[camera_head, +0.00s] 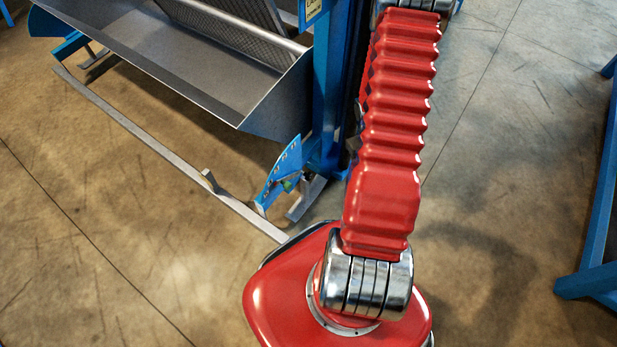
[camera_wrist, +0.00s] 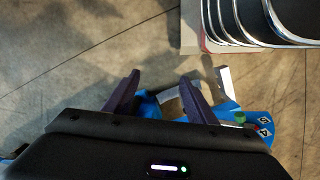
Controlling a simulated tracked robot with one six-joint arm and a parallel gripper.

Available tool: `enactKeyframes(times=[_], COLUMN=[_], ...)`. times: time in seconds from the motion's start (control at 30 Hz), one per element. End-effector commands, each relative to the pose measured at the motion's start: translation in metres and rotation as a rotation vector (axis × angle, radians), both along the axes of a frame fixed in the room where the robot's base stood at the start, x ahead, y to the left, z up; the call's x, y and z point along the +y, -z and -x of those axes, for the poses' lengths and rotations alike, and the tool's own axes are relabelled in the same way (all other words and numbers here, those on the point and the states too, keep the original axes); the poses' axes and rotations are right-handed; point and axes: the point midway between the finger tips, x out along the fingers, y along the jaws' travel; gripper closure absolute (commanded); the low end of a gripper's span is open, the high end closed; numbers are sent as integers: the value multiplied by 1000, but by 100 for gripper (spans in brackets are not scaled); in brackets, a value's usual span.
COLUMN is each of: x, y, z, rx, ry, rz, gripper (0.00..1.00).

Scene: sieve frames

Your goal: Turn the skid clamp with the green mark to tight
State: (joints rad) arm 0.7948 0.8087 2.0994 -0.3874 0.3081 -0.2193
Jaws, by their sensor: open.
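The green mark (camera_head: 288,186) shows small on a blue plate (camera_head: 281,172) at the foot of the blue post, above the floor. I cannot tell whether the fingers touch anything. The clamp's handle and its setting cannot be made out clearly. The head view does not clearly show my gripper.
A blue post (camera_head: 332,90) carries a grey metal trough (camera_head: 190,75). A long grey floor rail (camera_head: 150,140) runs below it, with a short upright tab. Another blue frame (camera_head: 597,215) stands at the right. The floor between is clear.

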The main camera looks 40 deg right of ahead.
Motion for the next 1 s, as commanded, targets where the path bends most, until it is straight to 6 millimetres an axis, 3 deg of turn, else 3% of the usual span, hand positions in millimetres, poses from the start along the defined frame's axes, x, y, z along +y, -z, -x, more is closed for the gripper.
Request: enactKeyframes(times=[0.03, 0.3, 0.53, 1.0], x=[-3, -15, -14, 25], y=[17, 94, 160, 280], z=[6, 23, 37, 49], rx=[-2, -57, -130, -379], ry=[-10, -92, -170, -371], rz=[-9, -34, -50, -65], gripper=[49, 49, 49, 49])
